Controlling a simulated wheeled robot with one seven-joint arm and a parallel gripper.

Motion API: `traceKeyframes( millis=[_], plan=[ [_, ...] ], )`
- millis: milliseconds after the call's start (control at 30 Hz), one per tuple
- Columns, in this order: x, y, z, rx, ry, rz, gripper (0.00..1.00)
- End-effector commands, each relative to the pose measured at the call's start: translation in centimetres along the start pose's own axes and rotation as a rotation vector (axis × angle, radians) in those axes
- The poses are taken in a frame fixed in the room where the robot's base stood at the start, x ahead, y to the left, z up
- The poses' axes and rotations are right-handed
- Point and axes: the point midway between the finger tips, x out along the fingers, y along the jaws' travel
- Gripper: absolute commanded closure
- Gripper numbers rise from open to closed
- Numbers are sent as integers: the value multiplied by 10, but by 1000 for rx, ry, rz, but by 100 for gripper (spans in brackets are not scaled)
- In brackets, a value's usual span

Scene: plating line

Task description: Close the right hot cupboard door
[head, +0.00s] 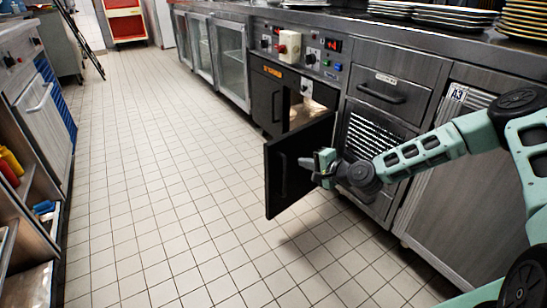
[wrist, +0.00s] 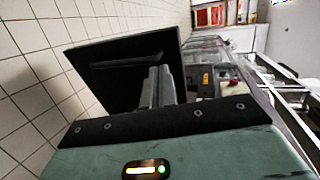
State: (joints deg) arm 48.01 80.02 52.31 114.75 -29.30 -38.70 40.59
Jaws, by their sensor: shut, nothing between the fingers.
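The right hot cupboard door (head: 277,200) is a dark panel standing wide open, swung out into the aisle from its right edge. Its outer face, with a dark bar handle (head: 284,176), is turned towards me. Behind it the cupboard's lit opening (head: 306,108) shows partly. My gripper (head: 318,168) is shut and empty, at the outer face of the door, just right of the handle. In the wrist view the shut fingers (wrist: 157,88) stand in front of the door (wrist: 100,80), beside the handle (wrist: 125,61). I cannot tell whether they touch the panel.
The left cupboard door (head: 264,102) is closed, under the control panel (head: 300,50). A drawer (head: 384,90) and a louvred panel (head: 372,140) sit right of the opening. Stacked plates (head: 455,17) stand on the counter. The tiled aisle floor (head: 160,170) is clear. Shelving with bottles stands at left.

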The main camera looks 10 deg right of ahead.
Motion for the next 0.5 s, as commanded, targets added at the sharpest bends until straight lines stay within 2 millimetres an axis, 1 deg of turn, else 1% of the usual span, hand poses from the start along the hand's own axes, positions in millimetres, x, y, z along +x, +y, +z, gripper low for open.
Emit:
traceKeyframes(
  millis=[167, 300, 500],
  plan=[
    [30, 3, 2, -3, -4, 1, 100],
    [60, 3, 3, -3, -4, 1, 100],
    [99, 2, 3, -5, -4, 1, 100]
  ],
)
